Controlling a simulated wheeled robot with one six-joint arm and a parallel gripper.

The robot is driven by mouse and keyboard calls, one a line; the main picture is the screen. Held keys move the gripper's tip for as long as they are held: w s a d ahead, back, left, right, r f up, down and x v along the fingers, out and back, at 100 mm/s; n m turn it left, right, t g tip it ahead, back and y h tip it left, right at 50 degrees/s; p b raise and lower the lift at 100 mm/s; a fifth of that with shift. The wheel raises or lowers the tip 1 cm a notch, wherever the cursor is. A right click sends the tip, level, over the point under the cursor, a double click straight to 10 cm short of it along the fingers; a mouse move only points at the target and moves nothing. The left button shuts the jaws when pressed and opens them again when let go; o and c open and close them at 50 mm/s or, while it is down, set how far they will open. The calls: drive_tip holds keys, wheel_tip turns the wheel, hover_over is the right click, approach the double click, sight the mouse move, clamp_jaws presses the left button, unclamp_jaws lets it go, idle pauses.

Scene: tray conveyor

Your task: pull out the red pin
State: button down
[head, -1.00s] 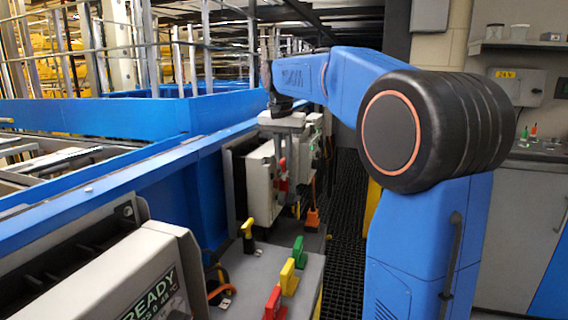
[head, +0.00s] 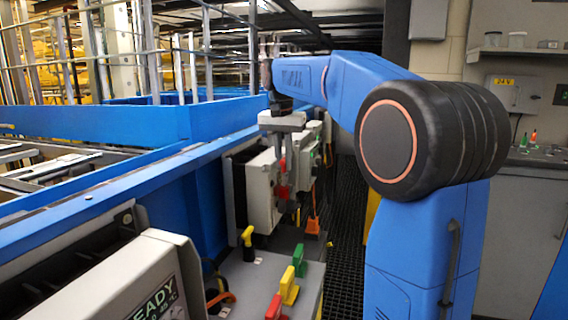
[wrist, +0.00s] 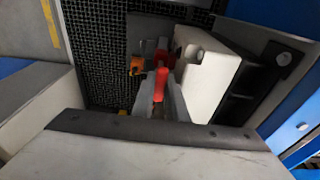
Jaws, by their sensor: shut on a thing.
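My gripper (head: 283,153) points down beside the front of a white box on the side of the blue conveyor. It is shut on the red pin (head: 283,190), which shows as a small red shape below the fingers. In the wrist view my gripper (wrist: 160,100) has the red pin (wrist: 161,84) between its two grey fingers. Another red part (wrist: 160,58) lies just beyond it. The pin's lower end is hidden, so I cannot tell whether it sits in a hole.
The white box (wrist: 205,75) stands close beside the fingers. Orange parts (head: 313,225) are near the box's foot. A grey ledge in front carries yellow (head: 289,286), green (head: 299,260) and red (head: 275,307) handles. Dark grating (head: 345,215) lies to the right.

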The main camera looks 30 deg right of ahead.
drive_tip(key=shift+r, duration=0.65)
drive_tip(key=shift+r, duration=1.95)
